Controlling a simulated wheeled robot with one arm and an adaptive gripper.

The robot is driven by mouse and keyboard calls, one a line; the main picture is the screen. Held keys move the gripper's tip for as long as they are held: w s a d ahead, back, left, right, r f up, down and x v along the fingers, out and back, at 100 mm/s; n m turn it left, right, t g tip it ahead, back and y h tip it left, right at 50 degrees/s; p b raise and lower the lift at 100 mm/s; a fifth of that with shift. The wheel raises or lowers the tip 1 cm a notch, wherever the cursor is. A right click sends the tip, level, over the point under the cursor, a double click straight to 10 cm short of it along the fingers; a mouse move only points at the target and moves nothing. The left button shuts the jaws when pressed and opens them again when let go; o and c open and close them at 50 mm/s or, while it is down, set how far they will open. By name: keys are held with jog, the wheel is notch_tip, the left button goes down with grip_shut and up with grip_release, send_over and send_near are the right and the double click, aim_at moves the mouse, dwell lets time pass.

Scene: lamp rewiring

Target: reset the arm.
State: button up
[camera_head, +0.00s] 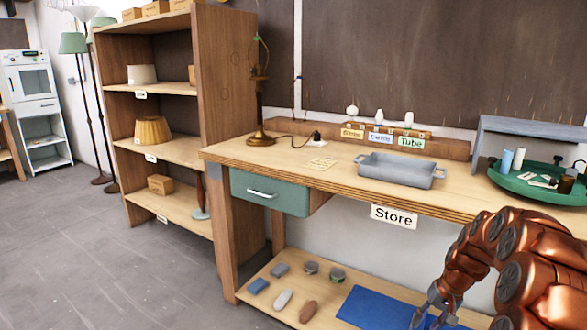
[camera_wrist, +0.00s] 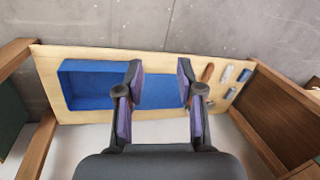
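My gripper (camera_head: 430,308) hangs low at the workbench's lower shelf in the head view, at the end of my copper-coloured arm. In the wrist view my gripper (camera_wrist: 160,88) is open, with its two fingers apart and nothing between them. Below it in that view lies a blue mat (camera_wrist: 160,92) on the wooden lower shelf (camera_wrist: 85,54). A blue open box (camera_wrist: 95,67) is to the left of the fingers. The blue mat also shows in the head view (camera_head: 375,308), beside my gripper. I cannot tell the exact height of the fingers above the shelf.
Several small items, including a brown oval one (camera_head: 308,311), lie left of the mat. The bench top (camera_head: 335,155) above holds a grey tray (camera_head: 400,172), a brass lamp stand (camera_head: 261,105) and a green tray (camera_head: 547,190). A shelf unit (camera_head: 228,80) stands left. The left floor (camera_head: 90,250) is clear.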

jog(key=s+a+r+n+p, duration=0.1)
jog(key=s+a+r+p, duration=0.2)
jog(key=s+a+r, duration=0.35)
jog(key=s+a+r+n+g+p, duration=0.1)
jog(key=s+a+r+p, duration=0.25)
jog(key=r, duration=0.55)
jog(key=s+a+r+n+p, duration=0.1)
jog(key=s+a+r+p, duration=0.3)
jog(key=r, duration=0.3)
jog(key=s+a+r+h+p, duration=0.1)
jog(key=s+r+p, duration=0.2)
jog(key=s, duration=0.5)
jog(key=s+a+r+h+p, duration=0.1)
jog(key=s+r+p, duration=0.2)
jog(key=s+r, duration=0.2)
jog(key=s+a+r+g+p, duration=0.1)
jog(key=s+r+p, duration=0.3)
jog(key=s, duration=0.7)
jog(key=shift+r+n+h, duration=0.3)
jog(key=shift+n+h, duration=0.1)
